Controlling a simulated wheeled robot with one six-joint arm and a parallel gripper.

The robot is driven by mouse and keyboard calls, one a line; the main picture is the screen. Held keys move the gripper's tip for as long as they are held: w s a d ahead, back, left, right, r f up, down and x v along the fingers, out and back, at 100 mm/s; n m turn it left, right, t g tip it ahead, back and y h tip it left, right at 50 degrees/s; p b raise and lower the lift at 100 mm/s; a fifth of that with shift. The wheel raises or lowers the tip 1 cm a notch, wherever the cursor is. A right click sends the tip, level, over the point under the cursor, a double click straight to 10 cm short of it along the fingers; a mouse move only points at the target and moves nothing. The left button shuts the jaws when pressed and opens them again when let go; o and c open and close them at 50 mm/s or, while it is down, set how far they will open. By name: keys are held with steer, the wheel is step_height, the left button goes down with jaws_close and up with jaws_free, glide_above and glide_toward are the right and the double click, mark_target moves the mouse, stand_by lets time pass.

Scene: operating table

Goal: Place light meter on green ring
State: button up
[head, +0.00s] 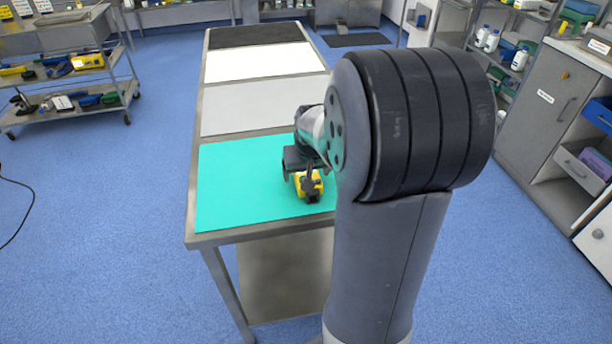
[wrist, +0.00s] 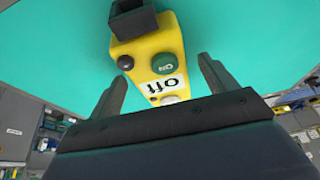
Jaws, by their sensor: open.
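A yellow device (wrist: 150,60) with a black block at one end, a green ON button, a dark knob and a white label reading "off" lies over the turquoise mat in the wrist view. It may be the light meter; I cannot tell for sure. It also shows in the head view as a small yellow shape (head: 317,187), partly hidden by my gripper. My gripper (wrist: 162,75) is open, with one finger on each side of the device's near end. In the head view, my gripper (head: 308,182) is over the mat's right part. I see no green ring.
The turquoise mat (head: 240,185) covers the near end of the metal table, its left part bare. Grey, white and black panels lie beyond. A shelf cart (head: 75,60) stands at left, cabinets (head: 550,100) at right. My arm hides the table's right side.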

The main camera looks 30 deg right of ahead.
steer(key=c, duration=1.3)
